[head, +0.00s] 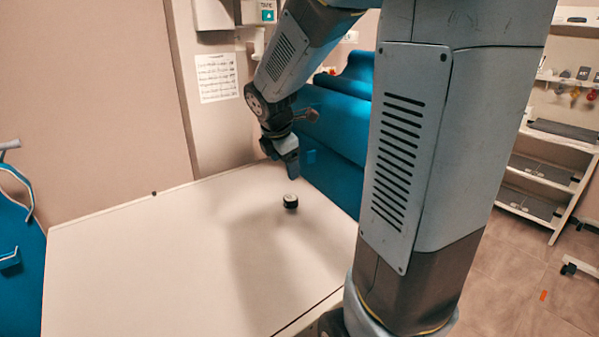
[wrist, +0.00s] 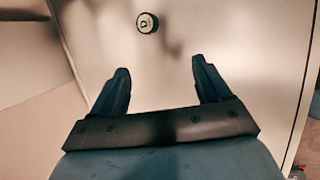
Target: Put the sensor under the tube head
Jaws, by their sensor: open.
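The sensor (head: 290,201) is a small dark puck with a pale top. It stands on the white table toward its far right part. In the wrist view the sensor (wrist: 147,22) lies beyond my fingertips, a little left of the middle of the gap and apart from both fingers. My gripper (head: 290,172) is above the table near the sensor. It also shows in the wrist view (wrist: 159,75), with its two fingers spread and nothing between them. I cannot make out a tube head for certain in either view.
The white table (head: 140,260) is otherwise mostly bare. A blue padded piece (head: 335,130) stands along its right side. A wall with a paper sheet (head: 216,77) is behind. A white shelf rack (head: 535,172) stands at the far right. A blue object (head: 15,260) is at the left edge.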

